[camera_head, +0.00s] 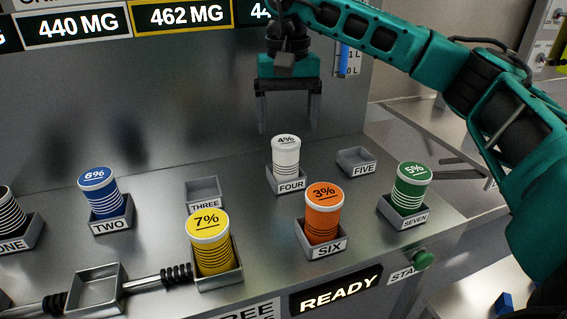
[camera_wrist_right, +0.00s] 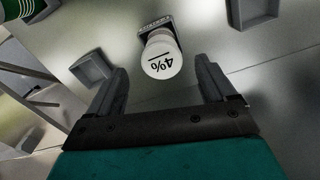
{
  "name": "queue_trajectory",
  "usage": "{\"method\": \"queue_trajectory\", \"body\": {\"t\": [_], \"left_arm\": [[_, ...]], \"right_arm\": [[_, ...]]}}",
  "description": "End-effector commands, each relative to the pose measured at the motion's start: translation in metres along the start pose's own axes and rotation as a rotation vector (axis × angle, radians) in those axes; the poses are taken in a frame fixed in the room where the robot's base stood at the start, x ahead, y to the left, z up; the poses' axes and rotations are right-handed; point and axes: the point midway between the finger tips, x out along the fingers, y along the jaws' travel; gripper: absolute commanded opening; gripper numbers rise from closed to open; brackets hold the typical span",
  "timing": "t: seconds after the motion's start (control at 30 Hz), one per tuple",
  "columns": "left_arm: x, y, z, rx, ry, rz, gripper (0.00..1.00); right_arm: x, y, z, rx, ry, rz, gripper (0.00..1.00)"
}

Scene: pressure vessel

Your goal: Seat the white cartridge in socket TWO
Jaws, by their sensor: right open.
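The white cartridge (camera_head: 286,158), marked 4%, stands upright in the socket labelled FOUR (camera_head: 290,186). Socket TWO (camera_head: 111,222) holds a blue cartridge (camera_head: 98,195) marked 6%. My right gripper (camera_head: 286,122) is open and empty, pointing down above and behind the white cartridge. In the right wrist view the white cartridge (camera_wrist_right: 161,57) shows ahead of and between the two open fingers (camera_wrist_right: 166,85), apart from them. My left gripper is in neither view.
Sockets THREE (camera_head: 203,190) and FIVE (camera_head: 357,161) are empty, as is a front tray (camera_head: 97,290) on a rod. Yellow 7% (camera_head: 213,248), orange 3% (camera_head: 323,217) and green 5% (camera_head: 411,190) cartridges stand in sockets. A panel rises behind.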

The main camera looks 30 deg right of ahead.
Motion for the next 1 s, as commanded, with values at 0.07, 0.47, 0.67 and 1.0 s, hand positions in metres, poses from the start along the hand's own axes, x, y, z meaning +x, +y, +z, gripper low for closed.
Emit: {"method": "queue_trajectory", "body": {"t": [0.07,0.47,0.67,1.0], "left_arm": [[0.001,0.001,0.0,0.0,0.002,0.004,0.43],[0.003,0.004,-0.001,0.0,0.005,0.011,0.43],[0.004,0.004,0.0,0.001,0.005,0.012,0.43],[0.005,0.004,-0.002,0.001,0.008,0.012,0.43]], "right_arm": [[0.015,0.001,0.0,0.0,-0.001,0.002,0.84],[0.057,-0.001,-0.006,0.002,-0.001,0.002,0.84],[0.077,-0.001,-0.006,0.002,-0.001,0.0,0.84],[0.078,-0.001,-0.006,0.002,0.0,-0.001,0.75]]}}
